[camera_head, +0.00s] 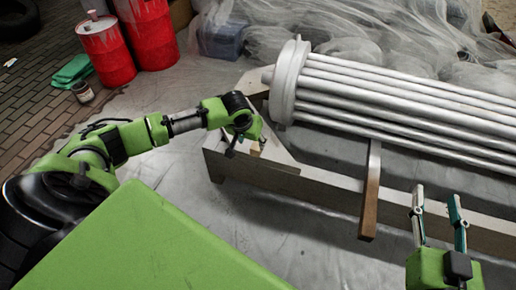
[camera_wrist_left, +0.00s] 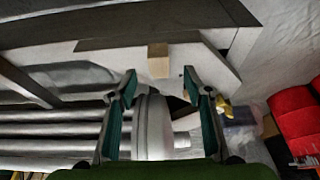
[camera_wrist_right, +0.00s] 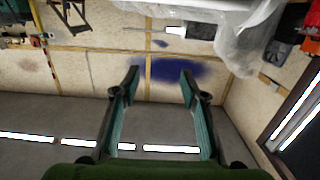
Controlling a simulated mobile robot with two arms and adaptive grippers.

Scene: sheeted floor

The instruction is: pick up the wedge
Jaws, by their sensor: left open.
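The wedge (camera_wrist_left: 158,60) is a small light-wood block on the pale wooden frame. In the left wrist view it lies just beyond my left fingertips, in line with the gap between them, and apart from both. My left gripper (camera_wrist_left: 160,82) is open and empty. In the head view my left gripper (camera_head: 246,142) is low over the frame's near left corner and partly hides the wedge (camera_head: 256,148). My right gripper (camera_head: 437,197) is open and empty at the lower right; its fingers also show in the right wrist view (camera_wrist_right: 160,76).
A fluted grey column (camera_head: 400,98) with a round end lies in the wooden frame (camera_head: 310,188). A brown crossbar (camera_head: 371,195) projects over the frame's near side. Red drums (camera_head: 106,52), a small can (camera_head: 83,92) and a green cloth (camera_head: 73,70) are at the upper left. Sheeted floor in front is clear.

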